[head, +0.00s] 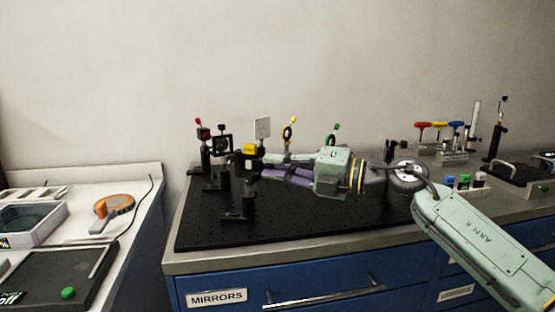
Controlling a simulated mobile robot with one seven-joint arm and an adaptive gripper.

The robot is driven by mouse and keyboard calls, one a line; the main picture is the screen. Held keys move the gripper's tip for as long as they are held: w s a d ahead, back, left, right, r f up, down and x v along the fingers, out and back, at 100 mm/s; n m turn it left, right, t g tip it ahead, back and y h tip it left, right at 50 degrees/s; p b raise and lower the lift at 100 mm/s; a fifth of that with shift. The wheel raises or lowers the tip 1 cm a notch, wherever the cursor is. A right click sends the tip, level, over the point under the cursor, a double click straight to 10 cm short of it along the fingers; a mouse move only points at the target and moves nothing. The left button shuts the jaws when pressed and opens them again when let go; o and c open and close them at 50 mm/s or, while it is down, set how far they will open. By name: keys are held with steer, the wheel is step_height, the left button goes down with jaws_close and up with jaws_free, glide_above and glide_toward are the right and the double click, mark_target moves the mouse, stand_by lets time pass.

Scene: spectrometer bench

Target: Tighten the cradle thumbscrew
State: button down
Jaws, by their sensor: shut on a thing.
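My gripper (263,166) reaches in from the right, its pale green and purple fingers pointing left above the black breadboard. The fingertips are closed at a small dark part on the right side of a black mount (238,160). That part sits where the cradle thumbscrew would be, but the fingers hide most of it. The mount stands on a black post, and a yellow block (250,149) shows just above the fingertips. The screw's exact shape and how far it is turned cannot be seen.
Several optic mounts stand on the breadboard (300,230), including a red-topped one (202,133) at left. A low black post holder (238,205) stands in front. Coloured hex drivers (440,126) are in a rack at right. The breadboard's front right is clear.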

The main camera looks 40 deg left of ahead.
steer(key=shift+m+p, duration=3.1)
steer(key=shift+m, duration=2.6)
steer(key=shift+f, duration=0.1)
steer(key=c, duration=1.6)
jaws_free()
steer(key=shift+d, duration=0.15)
steer(key=v, duration=1.1)
steer(key=shift+w+d, duration=0.15)
steer(key=shift+d, duration=0.2)
